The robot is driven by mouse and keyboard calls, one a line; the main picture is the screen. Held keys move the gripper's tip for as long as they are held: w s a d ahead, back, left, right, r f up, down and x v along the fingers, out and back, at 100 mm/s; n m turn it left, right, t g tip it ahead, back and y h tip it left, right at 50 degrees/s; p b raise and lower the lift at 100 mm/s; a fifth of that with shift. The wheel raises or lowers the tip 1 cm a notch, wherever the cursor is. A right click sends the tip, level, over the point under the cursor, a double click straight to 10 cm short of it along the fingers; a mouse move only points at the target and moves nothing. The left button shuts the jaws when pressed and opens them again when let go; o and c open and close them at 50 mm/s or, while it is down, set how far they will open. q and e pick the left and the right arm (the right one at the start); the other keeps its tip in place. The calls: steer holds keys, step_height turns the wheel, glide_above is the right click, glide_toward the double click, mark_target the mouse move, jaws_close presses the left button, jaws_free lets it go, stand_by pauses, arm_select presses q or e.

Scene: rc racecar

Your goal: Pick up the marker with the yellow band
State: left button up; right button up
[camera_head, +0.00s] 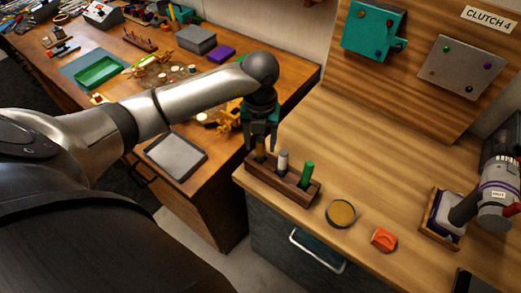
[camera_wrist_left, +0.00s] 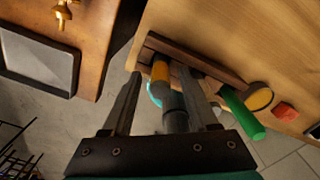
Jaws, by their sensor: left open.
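A dark wooden rack (camera_head: 292,192) stands near the left edge of the light wooden bench and holds upright markers. The marker with the yellow-orange band (camera_head: 260,149) is at its left end, mostly hidden by my gripper in the head view. In the left wrist view its yellow band (camera_wrist_left: 160,71) and dark grey end (camera_wrist_left: 175,116) show between the fingers. My left gripper (camera_head: 261,146) is open, pointing down around this marker; whether a finger touches it I cannot tell. A whitish-grey marker (camera_head: 283,161) and a green marker (camera_head: 307,174) stand in the same rack. My right gripper is not seen.
A round amber-topped tin (camera_head: 341,214) and an orange-red block (camera_head: 383,239) lie right of the rack. A wooden tray (camera_head: 440,236) and a labelled grey cylinder (camera_head: 497,192) are at the far right. The bench behind the rack is clear.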

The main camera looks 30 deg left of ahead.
arm_select(q)
steer(key=shift+f, duration=0.6)
jaws_close()
